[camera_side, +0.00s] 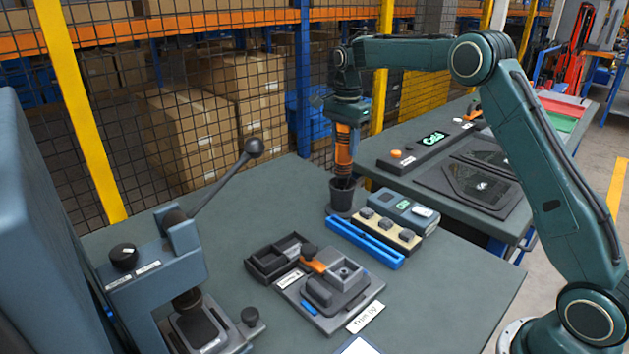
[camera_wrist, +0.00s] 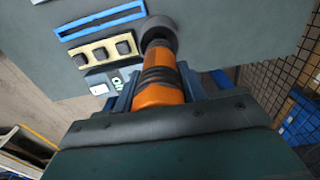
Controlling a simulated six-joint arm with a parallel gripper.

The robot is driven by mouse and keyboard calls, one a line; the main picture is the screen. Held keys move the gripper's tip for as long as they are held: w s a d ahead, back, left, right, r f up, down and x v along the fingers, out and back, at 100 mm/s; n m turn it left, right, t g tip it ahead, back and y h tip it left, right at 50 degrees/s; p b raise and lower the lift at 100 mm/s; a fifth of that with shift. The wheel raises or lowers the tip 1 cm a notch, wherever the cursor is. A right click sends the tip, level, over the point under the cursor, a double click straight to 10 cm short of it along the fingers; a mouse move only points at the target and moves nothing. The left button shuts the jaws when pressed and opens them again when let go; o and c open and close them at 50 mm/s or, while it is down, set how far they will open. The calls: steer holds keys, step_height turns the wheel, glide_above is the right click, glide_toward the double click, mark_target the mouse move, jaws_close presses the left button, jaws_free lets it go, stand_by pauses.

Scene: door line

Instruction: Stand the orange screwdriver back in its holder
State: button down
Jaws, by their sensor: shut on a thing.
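The orange screwdriver (camera_side: 344,150) has an orange handle with black bands and hangs upright below my gripper (camera_side: 345,122). My gripper is shut on the handle. The holder (camera_side: 342,195) is a dark cup on the table, directly under the screwdriver. The screwdriver's lower end meets the cup's mouth in the side view; its tip is hidden, so I cannot tell how deep it is. In the wrist view the orange handle (camera_wrist: 160,88) points at the round holder (camera_wrist: 157,28), whose inside is mostly covered by the handle.
Right of the holder are a blue tray (camera_side: 364,243), a beige block strip (camera_side: 388,232) and a grey display box (camera_side: 403,209). A fixture (camera_side: 330,285) and a lever press (camera_side: 165,265) stand nearer. A mesh fence is behind. The table's front right is clear.

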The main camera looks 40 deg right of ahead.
mark_target(344, 159)
steer(key=shift+f, duration=2.5)
steer(key=c, duration=0.8)
jaws_free()
steer(key=shift+f, duration=0.1)
step_height(344, 159, up, 11)
steer(key=shift+r, duration=1)
